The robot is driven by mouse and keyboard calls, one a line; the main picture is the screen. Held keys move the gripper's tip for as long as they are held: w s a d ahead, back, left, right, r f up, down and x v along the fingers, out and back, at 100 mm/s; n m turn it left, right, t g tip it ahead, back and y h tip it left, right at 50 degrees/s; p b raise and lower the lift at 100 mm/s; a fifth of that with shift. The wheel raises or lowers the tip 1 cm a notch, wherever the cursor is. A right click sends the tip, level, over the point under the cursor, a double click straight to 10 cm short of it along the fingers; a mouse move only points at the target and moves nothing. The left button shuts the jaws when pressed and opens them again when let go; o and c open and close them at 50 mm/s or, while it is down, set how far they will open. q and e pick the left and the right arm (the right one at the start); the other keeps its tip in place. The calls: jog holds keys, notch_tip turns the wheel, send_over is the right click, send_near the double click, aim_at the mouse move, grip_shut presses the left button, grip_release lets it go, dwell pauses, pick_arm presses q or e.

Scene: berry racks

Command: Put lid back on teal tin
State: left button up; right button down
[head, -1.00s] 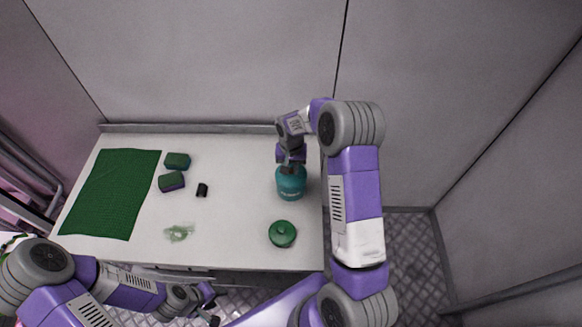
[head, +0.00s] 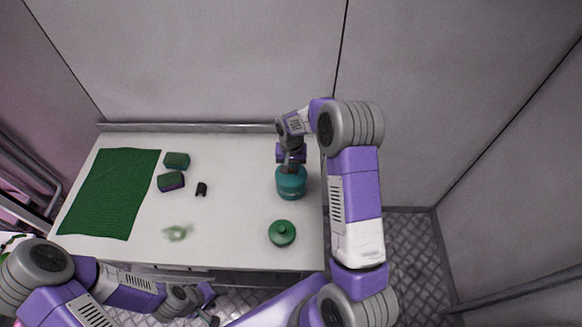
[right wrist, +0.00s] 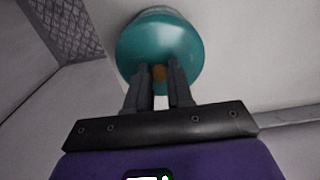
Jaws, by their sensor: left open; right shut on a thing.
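The teal tin (head: 291,190) stands upright at the right side of the table in the head view. My right gripper (head: 290,168) is directly above it, pointing down. In the right wrist view, the fingers (right wrist: 158,90) are shut on a brown knob (right wrist: 158,72) at the middle of the round teal lid (right wrist: 160,45). The lid is at the tin's top; I cannot tell whether it is fully seated. My left gripper (head: 211,308) is open and empty, low in front of the table's front edge.
A round dark green thing with a knob (head: 282,233) sits in front of the tin. Two green sponges (head: 177,160), a small black object (head: 201,189), a pale green clear item (head: 177,232) and a green mat (head: 110,194) lie to the left.

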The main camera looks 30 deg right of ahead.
jog(key=shift+c, duration=2.2)
grip_release()
jog(key=shift+r+p, duration=2.15)
jog(key=shift+r, duration=1.4)
jog(key=shift+c, duration=0.2)
grip_shut()
